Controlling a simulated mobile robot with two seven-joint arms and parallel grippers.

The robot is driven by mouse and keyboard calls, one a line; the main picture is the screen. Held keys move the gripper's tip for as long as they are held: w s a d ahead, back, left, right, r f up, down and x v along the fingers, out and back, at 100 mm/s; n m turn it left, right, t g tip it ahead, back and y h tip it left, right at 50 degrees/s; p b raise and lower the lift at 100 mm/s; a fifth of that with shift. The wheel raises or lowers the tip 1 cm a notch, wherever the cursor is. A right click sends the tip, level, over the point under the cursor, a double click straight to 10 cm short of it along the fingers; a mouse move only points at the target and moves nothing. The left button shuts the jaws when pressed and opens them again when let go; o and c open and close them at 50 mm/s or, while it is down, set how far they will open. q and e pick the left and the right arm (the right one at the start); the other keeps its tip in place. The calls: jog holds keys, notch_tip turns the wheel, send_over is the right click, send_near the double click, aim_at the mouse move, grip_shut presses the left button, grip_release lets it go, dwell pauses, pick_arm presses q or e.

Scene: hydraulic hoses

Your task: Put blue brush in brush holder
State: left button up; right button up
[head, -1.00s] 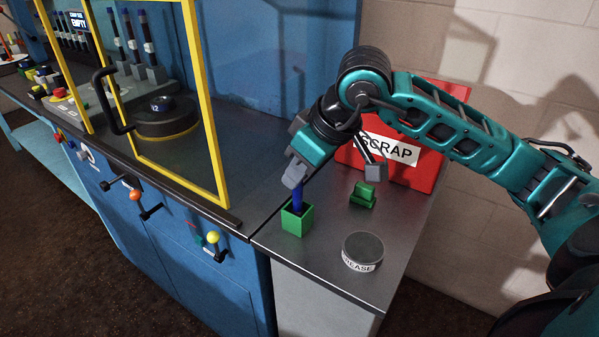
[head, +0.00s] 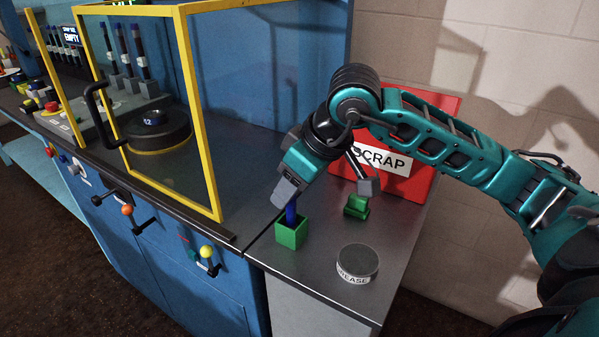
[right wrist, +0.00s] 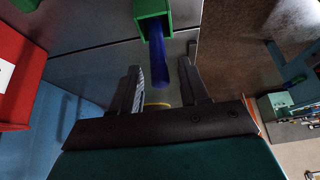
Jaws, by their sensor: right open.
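The blue brush (head: 291,213) stands in the small green square brush holder (head: 292,234) on the grey metal bench; its lower end is hidden inside. In the right wrist view the brush (right wrist: 179,62) rises from the open holder (right wrist: 152,13), slightly tilted. My right gripper (head: 326,190) is open, its fingers wide apart above and beside the holder. One finger is close to the brush's upper end in the head view. My left gripper is out of view.
A grease tin (head: 357,264) and a small green block-like part (head: 357,206) stand right of the holder. A red scrap bin (head: 427,170) is behind my right arm. A yellow-framed enclosure (head: 215,130) stands left. The bench front between tin and holder is clear.

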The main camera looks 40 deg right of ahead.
jog(key=v, duration=1.2)
jog(key=shift+p, duration=0.4)
jog(key=shift+r, duration=0.1)
